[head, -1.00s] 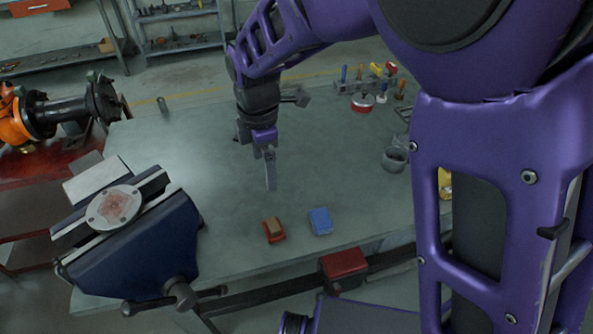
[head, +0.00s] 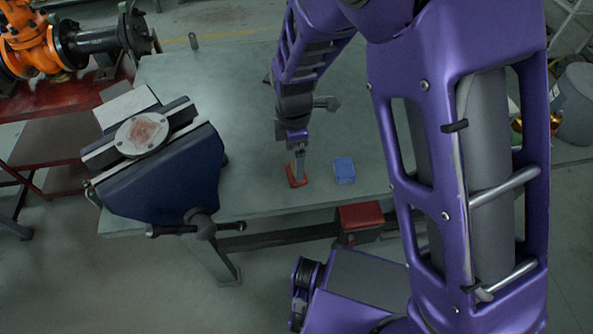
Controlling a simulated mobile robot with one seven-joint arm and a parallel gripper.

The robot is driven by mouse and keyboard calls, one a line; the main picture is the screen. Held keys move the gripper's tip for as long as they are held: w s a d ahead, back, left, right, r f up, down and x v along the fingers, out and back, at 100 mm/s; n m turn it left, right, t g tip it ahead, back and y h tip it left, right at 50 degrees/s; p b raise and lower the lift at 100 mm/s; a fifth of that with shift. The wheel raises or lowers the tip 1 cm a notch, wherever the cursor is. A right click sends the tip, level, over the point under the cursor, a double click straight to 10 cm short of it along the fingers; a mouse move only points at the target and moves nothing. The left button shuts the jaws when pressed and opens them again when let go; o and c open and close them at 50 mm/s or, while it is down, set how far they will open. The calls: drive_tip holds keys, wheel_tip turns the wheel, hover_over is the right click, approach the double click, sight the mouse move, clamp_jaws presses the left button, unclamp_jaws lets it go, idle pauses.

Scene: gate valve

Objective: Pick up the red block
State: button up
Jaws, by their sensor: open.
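The red block (head: 293,178) lies on the bench top near its front edge, partly hidden by my gripper. My gripper (head: 299,168) points down at the block, with its fingers open. The fingers overlap the block in the head view. I cannot tell whether they touch it or straddle it. A blue block (head: 344,170) lies on the bench a short way to the right, apart from the gripper.
A dark blue vise (head: 175,180) holding a round flange (head: 142,134) stands at the bench's left. An orange valve (head: 30,38) with a black pipe is at the far left. A red box (head: 360,222) sits below the bench's front edge. The bench between vise and gripper is clear.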

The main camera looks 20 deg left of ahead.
drive_tip(key=f, duration=0.4)
drive_tip(key=shift+d+f, duration=0.25)
drive_tip(key=shift+f, duration=0.05)
drive_tip(key=shift+c, duration=0.2)
drive_tip(key=c, duration=1.3)
wheel_tip(320, 180, up, 10)
drive_tip(key=shift+r+p, duration=0.1)
drive_tip(key=shift+p, duration=0.2)
